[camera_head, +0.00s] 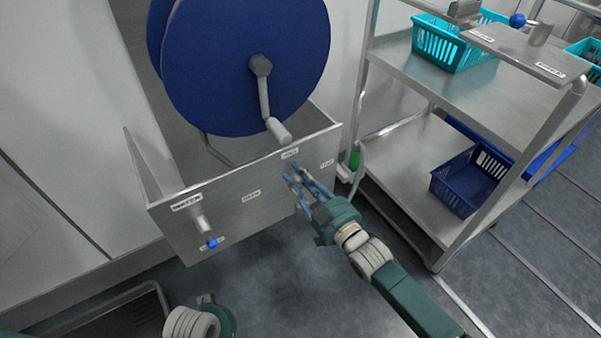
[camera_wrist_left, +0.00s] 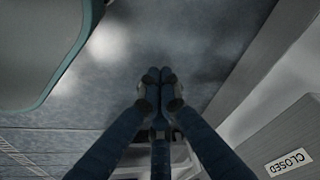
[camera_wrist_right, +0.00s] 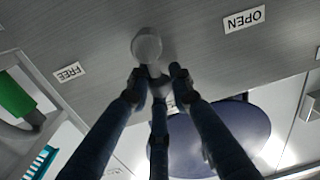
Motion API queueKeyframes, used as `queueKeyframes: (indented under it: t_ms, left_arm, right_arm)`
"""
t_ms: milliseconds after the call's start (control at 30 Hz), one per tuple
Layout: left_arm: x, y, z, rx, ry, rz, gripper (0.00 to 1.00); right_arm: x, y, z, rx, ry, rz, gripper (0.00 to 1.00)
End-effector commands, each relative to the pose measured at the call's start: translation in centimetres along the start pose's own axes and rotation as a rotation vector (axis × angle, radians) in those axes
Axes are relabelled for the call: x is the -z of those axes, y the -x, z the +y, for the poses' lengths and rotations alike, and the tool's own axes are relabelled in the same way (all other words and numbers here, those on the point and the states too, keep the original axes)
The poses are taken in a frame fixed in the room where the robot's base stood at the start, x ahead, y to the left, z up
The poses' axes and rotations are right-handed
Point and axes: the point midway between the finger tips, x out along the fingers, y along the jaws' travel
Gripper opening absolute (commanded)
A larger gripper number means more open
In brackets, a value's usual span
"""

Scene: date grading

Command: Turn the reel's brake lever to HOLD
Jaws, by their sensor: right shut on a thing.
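The reel (camera_head: 245,65) has dark blue discs and a crank, and sits over a steel box (camera_head: 235,215). My right gripper (camera_head: 296,180) is at the box's front panel, shut on the brake lever. The right wrist view shows the lever's round grey end (camera_wrist_right: 147,46) at the fingertips (camera_wrist_right: 157,76); the rest is mostly hidden by the fingers. A FREE label (camera_wrist_right: 69,72) lies to one side. A small label (camera_head: 290,153), too small to read surely, is just above the gripper in the head view. My left gripper (camera_wrist_left: 160,75) is shut and empty, low in front of the box.
An OPEN label (camera_head: 251,195) and a blue-knobbed handle (camera_head: 212,243) are on the panel's left. A CLOSED label (camera_wrist_left: 290,162) shows in the left wrist view. A steel shelf trolley (camera_head: 400,150) with crates stands right.

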Motion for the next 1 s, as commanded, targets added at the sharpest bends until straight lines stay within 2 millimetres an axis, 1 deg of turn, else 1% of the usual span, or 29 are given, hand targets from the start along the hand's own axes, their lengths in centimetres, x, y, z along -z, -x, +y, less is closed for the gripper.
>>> queueKeyframes:
  t_ms: [33, 200, 633, 667, 733, 767, 1000]
  left_arm:
    - [-0.1, -0.3, 0.0, -0.001, 0.0, -0.004, 0.0]
    - [-0.4, -1.1, 0.1, -0.001, -0.001, -0.006, 0.0]
    - [-0.5, -1.4, 0.1, -0.001, -0.002, -0.006, 0.0]
    - [-0.5, -1.4, 0.1, -0.001, -0.002, -0.006, 0.0]
    - [-0.5, -1.4, 0.1, -0.001, -0.002, -0.005, 0.0]
    - [-0.5, -1.4, 0.1, -0.001, -0.002, -0.005, 0.0]
    - [-0.5, -1.4, 0.1, -0.001, -0.001, -0.006, 0.0]
  right_arm:
    - [0.5, -0.1, 0.0, -0.001, 0.014, 0.007, 0.0]
    - [0.4, -0.1, -0.2, -0.001, 0.046, 0.006, 0.0]
    - [0.4, -0.1, -0.3, 0.0, 0.055, 0.006, 0.0]
    - [0.4, -0.1, -0.3, 0.001, 0.055, 0.006, 0.22]
    - [0.4, -0.1, -0.3, 0.001, 0.055, 0.006, 0.36]
    - [0.4, -0.1, -0.3, 0.001, 0.055, 0.006, 0.4]
    - [0.2, 0.0, -0.3, 0.001, 0.055, 0.001, 0.4]
